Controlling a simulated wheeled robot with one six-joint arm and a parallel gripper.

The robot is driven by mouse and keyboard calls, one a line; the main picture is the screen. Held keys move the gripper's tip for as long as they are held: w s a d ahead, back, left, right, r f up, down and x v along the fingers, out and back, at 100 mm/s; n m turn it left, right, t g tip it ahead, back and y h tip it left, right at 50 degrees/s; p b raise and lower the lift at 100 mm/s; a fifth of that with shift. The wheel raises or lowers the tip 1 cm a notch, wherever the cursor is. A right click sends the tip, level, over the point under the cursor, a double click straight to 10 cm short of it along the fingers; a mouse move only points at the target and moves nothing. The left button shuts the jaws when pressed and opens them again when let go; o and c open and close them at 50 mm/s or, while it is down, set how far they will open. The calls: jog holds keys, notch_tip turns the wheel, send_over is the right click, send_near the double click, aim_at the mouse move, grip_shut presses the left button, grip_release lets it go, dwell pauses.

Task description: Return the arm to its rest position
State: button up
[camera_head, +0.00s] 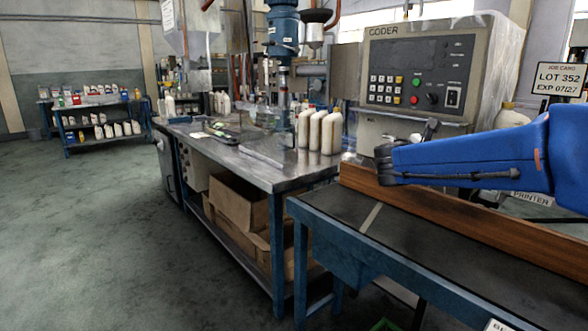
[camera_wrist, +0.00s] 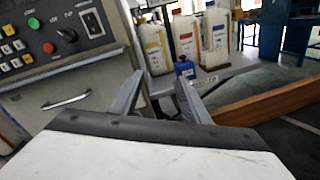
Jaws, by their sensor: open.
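My blue arm (camera_head: 480,152) reaches in from the right in the head view, above the conveyor and in front of the coder cabinet. I cannot make out the gripper's fingers in that view. In the wrist view my gripper (camera_wrist: 160,80) has its two grey fingers spread apart. Nothing is held between them. A small blue container (camera_wrist: 185,69) shows beyond the right finger, apart from the gripper as far as I can tell.
A wooden rail (camera_head: 450,207) runs along the dark conveyor (camera_head: 345,212). White bottles (camera_head: 317,130) stand on the metal workbench (camera_head: 265,176), left of my arm. The coder cabinet (camera_head: 415,75) stands behind. A job card sign (camera_head: 562,79) is at the right. The floor at left is clear.

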jog(key=s+f+m+g+y, duration=0.5)
jog(key=s+f+m, duration=0.4)
jog(key=s+f, duration=0.6)
jog(key=s+a+f+m+y, duration=0.5)
jog(key=s+a+f, duration=0.1)
jog(key=s+a, duration=0.1)
jog(key=s+a+f+m+t+y, duration=0.1)
jog(key=s+a+f+m+y, duration=0.4)
jog(key=s+a, duration=0.3)
jog(key=shift+s+a+f, duration=0.15)
jog(key=shift+s+f, duration=0.3)
jog(key=shift+s, duration=0.75)
